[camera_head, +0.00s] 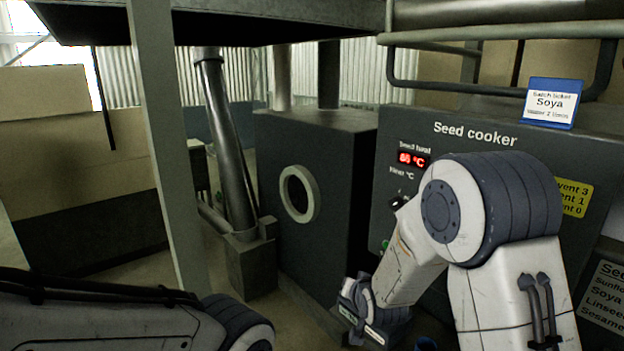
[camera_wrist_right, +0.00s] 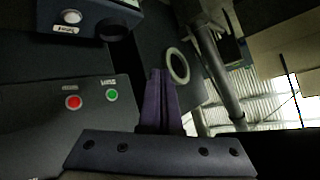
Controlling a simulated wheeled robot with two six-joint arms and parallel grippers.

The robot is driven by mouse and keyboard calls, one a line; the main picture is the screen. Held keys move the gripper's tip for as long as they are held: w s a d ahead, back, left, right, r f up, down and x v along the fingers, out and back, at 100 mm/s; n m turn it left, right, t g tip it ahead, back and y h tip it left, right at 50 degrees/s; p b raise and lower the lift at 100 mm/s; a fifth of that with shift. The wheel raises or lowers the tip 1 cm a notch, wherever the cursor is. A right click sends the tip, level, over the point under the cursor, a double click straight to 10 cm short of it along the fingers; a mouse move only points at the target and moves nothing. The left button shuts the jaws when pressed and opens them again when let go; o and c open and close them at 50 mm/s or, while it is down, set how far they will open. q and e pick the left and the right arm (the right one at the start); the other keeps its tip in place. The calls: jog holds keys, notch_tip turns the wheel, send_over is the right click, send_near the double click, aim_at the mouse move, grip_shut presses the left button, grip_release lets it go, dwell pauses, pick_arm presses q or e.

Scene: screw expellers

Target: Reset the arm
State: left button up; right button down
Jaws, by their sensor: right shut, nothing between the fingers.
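My right arm rises in front of the seed cooker (camera_head: 500,133) at the right of the head view and bends down to the left. Its wrist end hangs low in front of the cooker, and its fingertips cannot be made out there. In the right wrist view my right gripper (camera_wrist_right: 161,76) shows two dark fingers pressed together, with nothing between them. They appear in front of dark machine panels, apart from the buttons. My left arm lies low at the lower left of the head view. Its gripper is out of the frame.
The cooker front carries a red display (camera_head: 413,159) and a yellow label (camera_head: 574,198). A blue-framed Soya sign (camera_head: 551,103) stands on top. A dark machine with a round ring (camera_head: 299,194) stands at the middle, beside a grey post (camera_head: 165,150). The wrist view shows a red button (camera_wrist_right: 73,102) and green button (camera_wrist_right: 112,95).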

jog(key=s+a+r+n+g+y, duration=0.1)
jog(key=s+a+r+n+g, duration=0.2)
jog(key=s+a, duration=0.55)
jog(key=s+d+r+n+g, duration=0.1)
jog(key=s+n+g, duration=0.3)
jog(key=s, duration=1)
jog(key=s+d+r+n+g+h, duration=0.1)
jog(key=s+n+g, duration=0.3)
jog(key=s, duration=1)
jog(key=shift+s+d+h, duration=0.3)
jog(key=shift+s+d, duration=0.1)
jog(key=shift+d, duration=0.2)
jog(key=shift+d, duration=0.1)
